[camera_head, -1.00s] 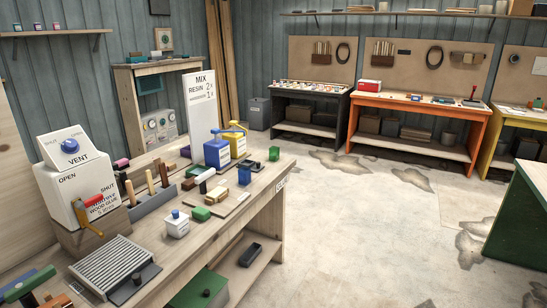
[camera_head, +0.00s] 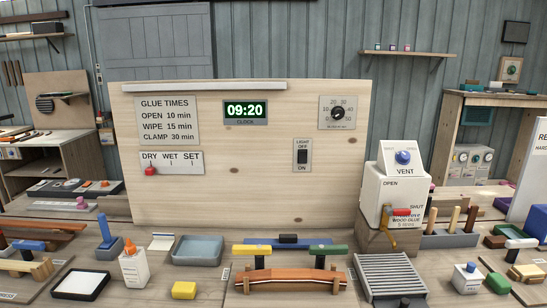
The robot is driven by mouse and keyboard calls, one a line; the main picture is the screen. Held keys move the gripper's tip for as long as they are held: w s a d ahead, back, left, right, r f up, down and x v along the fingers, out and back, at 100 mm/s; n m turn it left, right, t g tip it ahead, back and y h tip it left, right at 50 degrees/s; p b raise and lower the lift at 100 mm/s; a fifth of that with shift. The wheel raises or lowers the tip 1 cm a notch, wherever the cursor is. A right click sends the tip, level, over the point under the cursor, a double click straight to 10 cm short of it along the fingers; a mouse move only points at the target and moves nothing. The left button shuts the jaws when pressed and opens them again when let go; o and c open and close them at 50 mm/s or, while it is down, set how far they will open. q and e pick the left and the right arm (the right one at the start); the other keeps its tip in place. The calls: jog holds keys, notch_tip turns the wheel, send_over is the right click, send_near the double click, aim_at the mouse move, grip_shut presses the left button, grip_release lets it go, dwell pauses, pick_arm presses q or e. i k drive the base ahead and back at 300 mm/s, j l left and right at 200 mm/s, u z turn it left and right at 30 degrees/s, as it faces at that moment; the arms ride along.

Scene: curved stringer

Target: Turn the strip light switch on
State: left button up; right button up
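The light switch (camera_head: 302,156) is a small dark rocker on a pale plate, fixed to the upright wooden panel. OFF is printed above the rocker and ON below it; which way it is tipped is too small to tell. A long pale bar (camera_head: 204,87), which looks like the strip light, runs along the panel's top edge and does not look lit. Neither of my grippers is in view.
The panel (camera_head: 240,180) also carries a clock, a dial (camera_head: 337,113) and a red slider (camera_head: 151,171). In front of it are clamps on a curved wooden piece (camera_head: 290,279), a blue-grey tray (camera_head: 198,250) and a glue bottle (camera_head: 134,266). A white VENT box (camera_head: 395,195) stands right.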

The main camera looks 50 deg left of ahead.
aim_at(302, 154)
jog(key=u, duration=1.4)
